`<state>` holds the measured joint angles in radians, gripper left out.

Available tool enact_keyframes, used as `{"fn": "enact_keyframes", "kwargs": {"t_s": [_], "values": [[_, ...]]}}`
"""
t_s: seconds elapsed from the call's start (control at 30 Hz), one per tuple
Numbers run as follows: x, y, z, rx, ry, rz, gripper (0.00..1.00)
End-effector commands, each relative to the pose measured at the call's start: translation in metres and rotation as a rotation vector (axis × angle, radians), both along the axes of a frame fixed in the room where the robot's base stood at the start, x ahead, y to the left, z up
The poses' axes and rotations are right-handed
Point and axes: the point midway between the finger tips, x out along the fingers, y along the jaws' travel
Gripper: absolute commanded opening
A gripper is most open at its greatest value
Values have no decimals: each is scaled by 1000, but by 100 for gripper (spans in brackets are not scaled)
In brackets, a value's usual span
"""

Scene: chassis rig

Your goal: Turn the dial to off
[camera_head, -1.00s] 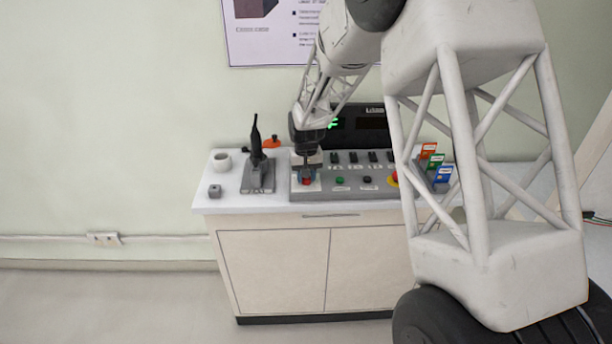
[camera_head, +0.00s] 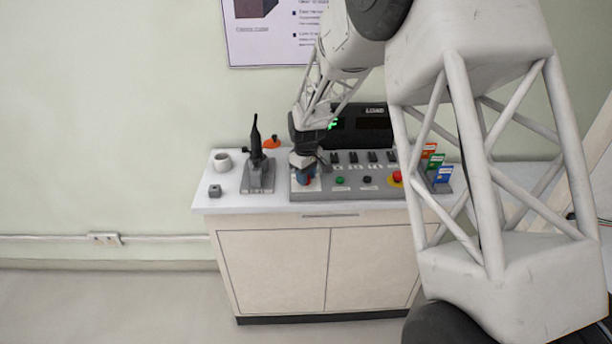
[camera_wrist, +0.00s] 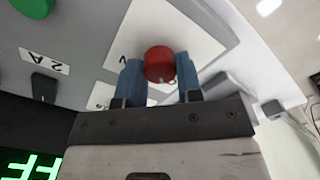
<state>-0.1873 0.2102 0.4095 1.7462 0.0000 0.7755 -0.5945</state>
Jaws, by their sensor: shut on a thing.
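The dial is a red round knob (camera_wrist: 159,62) on a white label plate (camera_wrist: 190,32) of the grey control panel. My gripper (camera_wrist: 160,78) has blue fingers, one on each side of the knob, and is shut on it. In the head view my gripper (camera_head: 304,179) is over the left end of the panel, and only a little of the red knob shows beside the fingers. A dark display (camera_head: 362,127) stands behind the panel; its green characters (camera_wrist: 32,167) are partly cut off in the wrist view.
A joystick (camera_head: 257,165) stands left of the panel, with a white cup (camera_head: 222,161) and a small grey block (camera_head: 215,191) beyond. Coloured cards (camera_head: 437,165) stand at the panel's right.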

Motion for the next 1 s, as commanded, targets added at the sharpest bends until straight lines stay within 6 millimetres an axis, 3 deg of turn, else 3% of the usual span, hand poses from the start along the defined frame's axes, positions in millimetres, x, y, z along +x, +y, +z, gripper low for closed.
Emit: {"fn": "enact_keyframes", "kwargs": {"t_s": [0.37, 0.4, 0.53, 1.0], "values": [[0, 0, 1, 0, 0, 4, 9], [0, 0, 1, 0, 0, 4, 39], [0, 0, 0, 0, 0, 4, 59], [0, 0, 8, 0, -1, 4, 59]]}}
